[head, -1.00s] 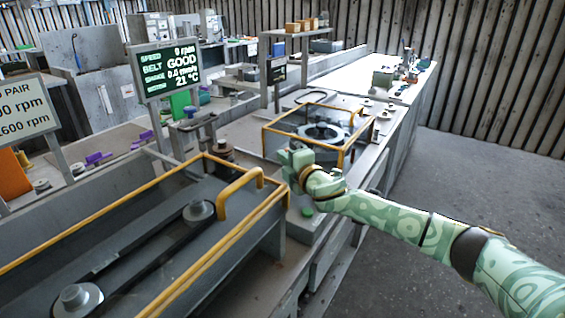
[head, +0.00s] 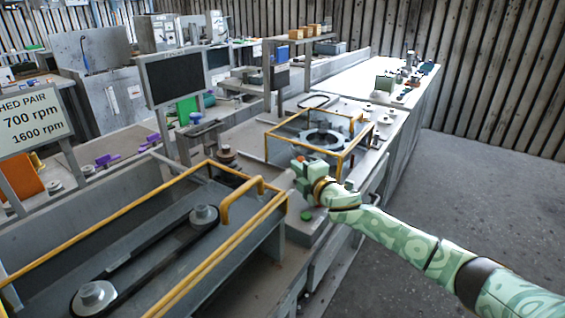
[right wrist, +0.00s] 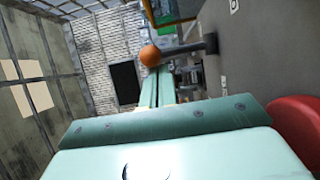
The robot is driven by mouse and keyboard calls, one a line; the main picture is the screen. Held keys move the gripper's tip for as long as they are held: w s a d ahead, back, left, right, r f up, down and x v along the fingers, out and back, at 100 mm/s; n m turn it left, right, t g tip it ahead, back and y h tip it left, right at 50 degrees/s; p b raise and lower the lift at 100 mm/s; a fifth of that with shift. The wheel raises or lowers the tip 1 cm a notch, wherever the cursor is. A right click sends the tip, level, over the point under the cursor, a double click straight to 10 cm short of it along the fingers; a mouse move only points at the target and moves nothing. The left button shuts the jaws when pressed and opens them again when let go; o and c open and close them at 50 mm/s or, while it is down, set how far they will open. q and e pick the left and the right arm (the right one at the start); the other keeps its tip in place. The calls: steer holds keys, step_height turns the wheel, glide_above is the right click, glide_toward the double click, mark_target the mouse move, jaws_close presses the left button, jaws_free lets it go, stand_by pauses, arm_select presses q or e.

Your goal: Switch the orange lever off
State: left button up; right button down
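The orange lever shows in the right wrist view as an orange ball knob (right wrist: 150,55) on a dark rod, which runs right to a grey panel. In the head view a small orange spot (head: 300,158) beside my right gripper looks like this knob; the rod is hidden there. My right gripper (head: 299,172) is over the bench control box. Its two fingers (right wrist: 156,80) lie side by side, shut with nothing seen between them, tips close to the knob. I cannot tell whether they touch it. The display screen (head: 174,77) is dark. My left gripper is out of view.
A yellow-railed belt trough (head: 150,250) lies left of my right arm. A yellow-framed clear guard (head: 318,137) stands behind the gripper. A green button (head: 306,215) sits on the control box. A red round part (right wrist: 300,125) is close at the wrist view's right. Floor at right is clear.

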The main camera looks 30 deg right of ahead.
steer(key=shift+s+d+f, duration=0.15)
steer(key=shift+s+d, duration=0.15)
stand_by(0.4)
steer(key=s+d+p, duration=0.1)
steer(key=s+p, duration=0.2)
steer(key=s, duration=1.3)
steer(key=shift+s+r, duration=0.15)
steer(key=shift+r, duration=0.1)
